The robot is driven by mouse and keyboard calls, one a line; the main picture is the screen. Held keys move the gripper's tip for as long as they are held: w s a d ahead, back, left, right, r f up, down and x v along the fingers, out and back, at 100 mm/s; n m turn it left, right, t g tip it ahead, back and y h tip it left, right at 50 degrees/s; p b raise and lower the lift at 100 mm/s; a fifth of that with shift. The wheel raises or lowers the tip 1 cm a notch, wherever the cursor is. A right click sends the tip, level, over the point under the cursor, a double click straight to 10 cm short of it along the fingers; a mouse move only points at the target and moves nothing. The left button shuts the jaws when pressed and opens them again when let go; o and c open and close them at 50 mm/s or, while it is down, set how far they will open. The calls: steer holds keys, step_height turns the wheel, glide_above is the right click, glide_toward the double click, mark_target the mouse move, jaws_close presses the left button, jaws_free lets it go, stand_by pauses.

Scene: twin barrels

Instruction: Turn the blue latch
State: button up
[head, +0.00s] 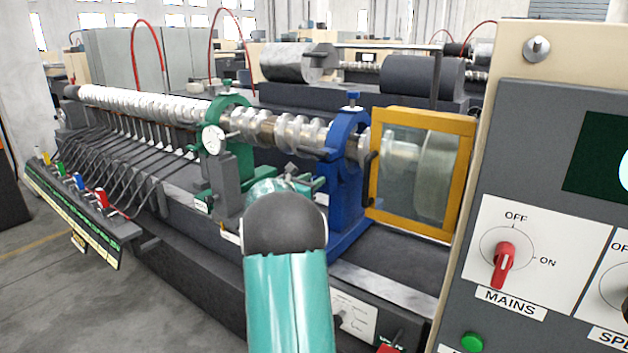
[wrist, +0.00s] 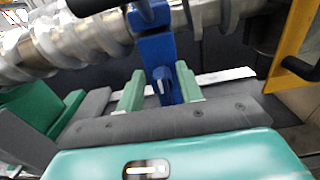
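The blue stand (head: 342,190) holds a ring around the long metal screw shaft and has a blue knob (head: 353,97) on top. The blue stand (wrist: 157,50) fills the upper middle of the wrist view. A small blue latch-like part (wrist: 162,84) shows low on its face, between my fingers in the picture. My gripper (wrist: 160,73) has two green fingers, apart, with nothing held. Whether the fingers touch the blue part I cannot tell. In the head view my own arm hides much of the gripper, just left of the blue stand.
A green stand (head: 232,150) with a dial gauge (head: 213,140) stands left of the blue one. A yellow-framed clear guard (head: 420,172) is close on the right; its dark handle (wrist: 300,68) shows in the wrist view. A control cabinet (head: 545,130) stands at the right.

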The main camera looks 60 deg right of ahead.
steer(key=shift+s+d, duration=0.1)
steer(key=shift+d, duration=0.65)
jaws_close()
